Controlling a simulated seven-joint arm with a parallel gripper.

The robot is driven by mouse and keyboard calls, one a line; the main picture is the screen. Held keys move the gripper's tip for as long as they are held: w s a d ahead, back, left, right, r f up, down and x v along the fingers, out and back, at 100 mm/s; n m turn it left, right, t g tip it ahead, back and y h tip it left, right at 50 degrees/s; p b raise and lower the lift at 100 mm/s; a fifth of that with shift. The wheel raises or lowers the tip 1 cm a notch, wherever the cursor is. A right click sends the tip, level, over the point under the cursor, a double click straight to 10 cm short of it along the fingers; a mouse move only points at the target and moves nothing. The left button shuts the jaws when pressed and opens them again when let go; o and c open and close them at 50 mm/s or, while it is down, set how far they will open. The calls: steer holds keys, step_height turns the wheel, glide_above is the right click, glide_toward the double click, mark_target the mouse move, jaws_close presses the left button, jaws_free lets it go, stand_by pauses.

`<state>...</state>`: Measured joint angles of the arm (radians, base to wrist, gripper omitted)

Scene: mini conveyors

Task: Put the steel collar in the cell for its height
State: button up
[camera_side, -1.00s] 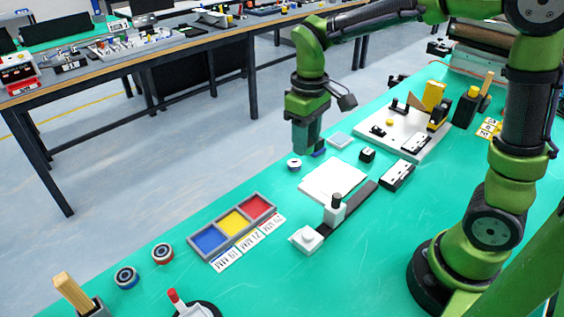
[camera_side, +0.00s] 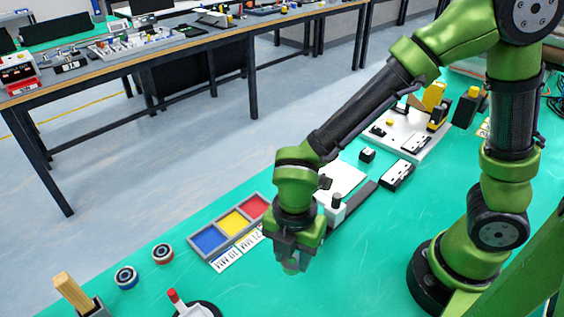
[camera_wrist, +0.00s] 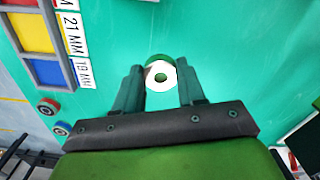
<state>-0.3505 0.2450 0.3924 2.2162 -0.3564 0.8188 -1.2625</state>
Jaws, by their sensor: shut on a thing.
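My gripper (camera_wrist: 160,84) is shut on the steel collar (camera_wrist: 159,75), a pale ring with a dark centre hole and greenish sides, between the fingertips in the wrist view. In the side view my gripper (camera_side: 291,262) holds it above the green mat, right of the sorting tray (camera_side: 188,240). The tray has a blue cell (camera_side: 209,239), a yellow cell (camera_side: 234,222) and a red cell (camera_side: 254,207). Blue stands by the 19 MM label (camera_side: 227,260) and yellow by 21 MM. The label by red is mostly hidden behind my arm.
A gauge with a white post (camera_side: 334,211) and dark bar (camera_side: 362,195) stands behind my gripper, partly hidden. A red-topped ring (camera_side: 162,253) and a blue-topped ring (camera_side: 126,277) lie left of the tray. A red-handled tool (camera_side: 178,301) stands at the front.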

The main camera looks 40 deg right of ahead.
mark_target(292, 280)
steer(key=shift+f, duration=2.7)
steer(key=o, duration=1.2)
steer(key=shift+f, duration=0.15)
steer(key=shift+c, duration=0.2)
